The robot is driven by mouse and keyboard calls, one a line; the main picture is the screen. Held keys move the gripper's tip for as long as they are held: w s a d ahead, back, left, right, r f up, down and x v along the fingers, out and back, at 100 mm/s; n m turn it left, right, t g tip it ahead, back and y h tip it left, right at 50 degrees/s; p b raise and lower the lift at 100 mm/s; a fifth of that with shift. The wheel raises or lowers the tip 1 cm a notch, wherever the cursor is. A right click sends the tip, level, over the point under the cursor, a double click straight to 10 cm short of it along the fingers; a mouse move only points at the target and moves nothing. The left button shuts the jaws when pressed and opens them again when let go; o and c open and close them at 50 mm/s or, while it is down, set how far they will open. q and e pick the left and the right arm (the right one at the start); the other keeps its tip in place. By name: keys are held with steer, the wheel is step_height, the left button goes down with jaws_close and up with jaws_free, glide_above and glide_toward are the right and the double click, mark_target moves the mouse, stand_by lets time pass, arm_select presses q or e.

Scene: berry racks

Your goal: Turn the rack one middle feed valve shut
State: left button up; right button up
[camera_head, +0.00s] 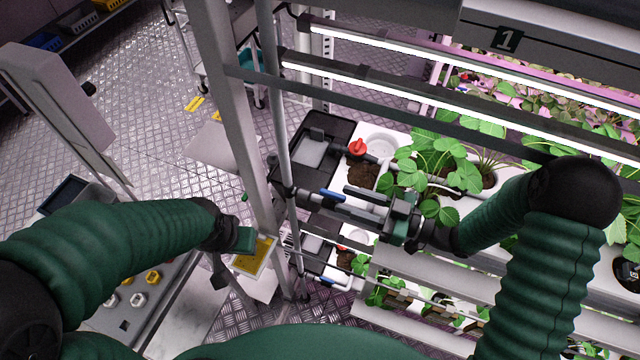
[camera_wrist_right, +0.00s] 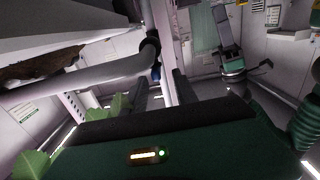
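Rack one carries a number 1 sign (camera_head: 507,39). A blue valve handle (camera_head: 332,196) sits on a pipe at the left end of its plant tray, and a red valve handle (camera_head: 357,148) is above it. My right gripper (camera_head: 362,205) points left, fingers apart, with its tips close to the blue handle; contact cannot be told. The right wrist view shows a blue part (camera_wrist_right: 156,72) beyond the gap between the fingers, below a black pipe fitting (camera_wrist_right: 150,48). My left gripper (camera_head: 232,255) is left of the rack post; its fingers are unclear.
A pale rack post (camera_head: 232,110) and a thin upright bar (camera_head: 276,120) stand left of the valves. Leafy plants (camera_head: 435,160) and white pipes crowd the right. A lower tier has another red handle (camera_head: 341,248). Metal floor (camera_head: 130,90) is open at left.

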mark_target(326, 190)
steer(key=x, duration=0.4)
steer(key=p+x, duration=0.1)
steer(key=x, duration=0.1)
steer(key=shift+w+f, duration=0.15)
steer(key=shift+w, duration=0.25)
steer(key=shift+a, duration=0.7)
steer(key=shift+w, duration=0.1)
jaws_close()
